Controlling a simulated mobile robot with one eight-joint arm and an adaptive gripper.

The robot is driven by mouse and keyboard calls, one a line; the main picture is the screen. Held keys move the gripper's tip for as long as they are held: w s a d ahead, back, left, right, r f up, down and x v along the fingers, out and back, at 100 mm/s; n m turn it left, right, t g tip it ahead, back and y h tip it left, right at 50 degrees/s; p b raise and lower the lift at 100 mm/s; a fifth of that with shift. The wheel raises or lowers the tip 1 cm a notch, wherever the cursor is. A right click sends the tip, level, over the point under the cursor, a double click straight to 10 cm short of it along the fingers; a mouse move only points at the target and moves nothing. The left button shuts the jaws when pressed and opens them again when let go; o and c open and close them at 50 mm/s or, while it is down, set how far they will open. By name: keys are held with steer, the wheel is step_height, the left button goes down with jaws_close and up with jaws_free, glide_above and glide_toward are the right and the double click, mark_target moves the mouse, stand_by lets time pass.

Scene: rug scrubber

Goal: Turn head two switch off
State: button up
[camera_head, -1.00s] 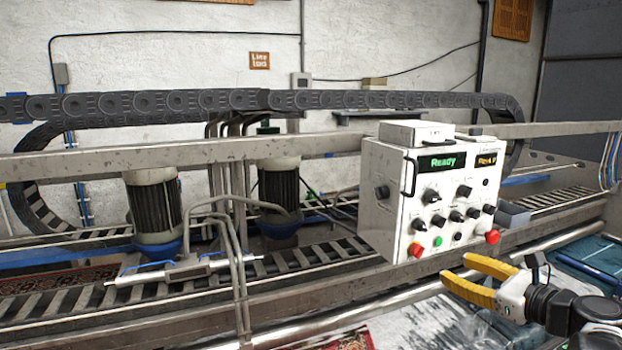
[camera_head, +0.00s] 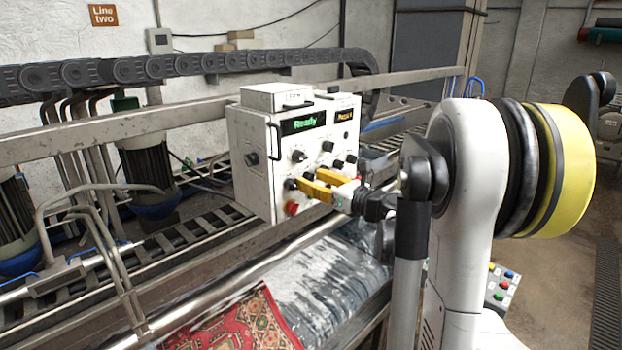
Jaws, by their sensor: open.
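The white control box (camera_head: 258,165) stands at the middle of the view with its panel facing me. Its green display (camera_head: 303,122) reads "Ready", and a smaller orange display (camera_head: 344,115) sits to the right. Several black knobs show on the panel, among them an upper left knob (camera_head: 299,156) and an upper right knob (camera_head: 327,146). Labels are too small to read, so I cannot tell which is the head two switch. My gripper (camera_head: 305,180), with yellow fingers, is open before the lower knobs and hides some of them. I cannot tell whether it touches any.
A red button (camera_head: 291,208) shows below the gripper. A metal rail (camera_head: 120,133) runs behind the box. A patterned red rug (camera_head: 240,325) lies below on the wet bed. A small button panel (camera_head: 502,285) stands at lower right, beside open floor.

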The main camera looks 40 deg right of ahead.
jaws_close()
steer(key=shift+n, duration=0.3)
steer(key=n+b, duration=0.2)
steer(key=shift+f+n, duration=0.1)
steer(key=shift+n, duration=0.2)
steer(key=n+b, duration=0.2)
steer(key=n, duration=0.2)
steer(key=shift+n, duration=0.3)
steer(key=n+b, duration=0.1)
steer(key=n, duration=0.3)
steer(key=shift+n+b, duration=0.65)
steer(key=shift+n, duration=1.35)
steer(key=shift+r, duration=0.2)
